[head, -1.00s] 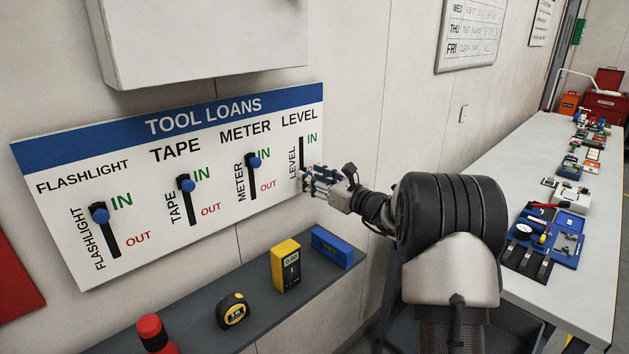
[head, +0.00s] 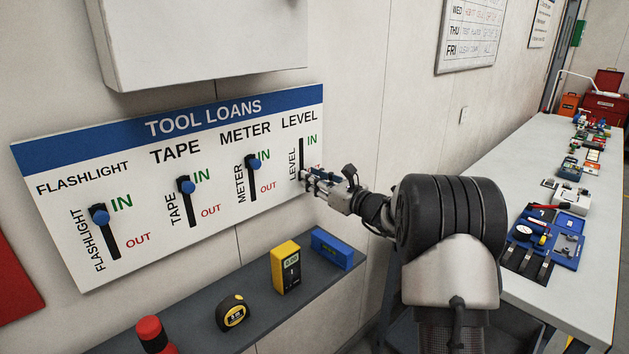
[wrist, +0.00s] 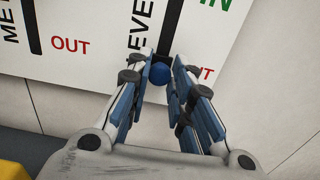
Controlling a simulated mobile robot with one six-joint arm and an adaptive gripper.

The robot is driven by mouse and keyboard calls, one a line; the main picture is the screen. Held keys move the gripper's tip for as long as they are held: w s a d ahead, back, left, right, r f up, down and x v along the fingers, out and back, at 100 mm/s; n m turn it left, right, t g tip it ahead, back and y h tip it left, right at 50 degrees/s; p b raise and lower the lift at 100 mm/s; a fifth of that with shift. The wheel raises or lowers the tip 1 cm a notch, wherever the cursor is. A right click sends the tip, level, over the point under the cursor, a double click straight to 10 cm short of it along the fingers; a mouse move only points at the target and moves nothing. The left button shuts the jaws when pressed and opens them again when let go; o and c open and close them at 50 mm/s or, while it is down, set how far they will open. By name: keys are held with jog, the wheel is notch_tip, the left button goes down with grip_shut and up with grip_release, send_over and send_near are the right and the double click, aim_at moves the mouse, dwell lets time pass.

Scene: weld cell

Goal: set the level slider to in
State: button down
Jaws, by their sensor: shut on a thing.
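The TOOL LOANS board (head: 200,109) hangs on the wall with several slotted sliders. The level slider's dark vertical slot (head: 301,152) is at the board's right end, with the green IN label (head: 312,140) beside its upper part. My gripper (head: 308,183) is at the lower part of this slot. In the wrist view, my gripper (wrist: 163,88) is shut on the blue level knob (wrist: 159,73), which sits between its fingers near the partly hidden red OUT label (wrist: 206,72). In the head view the gripper hides the knob.
The flashlight (head: 99,215), tape (head: 186,185) and meter (head: 254,163) knobs sit high in their slots. Below the board, a dark shelf (head: 262,318) holds a tape measure (head: 233,313), a yellow meter (head: 286,268) and a blue level (head: 332,248). A grey cabinet overhangs the board.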

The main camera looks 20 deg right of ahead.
jog(key=p, duration=0.6)
send_near(301, 141)
jog(key=x, duration=0.4)
jog(key=shift+w+a+r, duration=0.1)
jog(key=shift+w+a, duration=0.05)
jog(key=shift+w, duration=0.2)
jog(key=shift+b, duration=0.35)
jog(key=c, duration=1.8)
grip_release()
jog(key=shift+c, duration=0.2)
jog(key=o, duration=0.4)
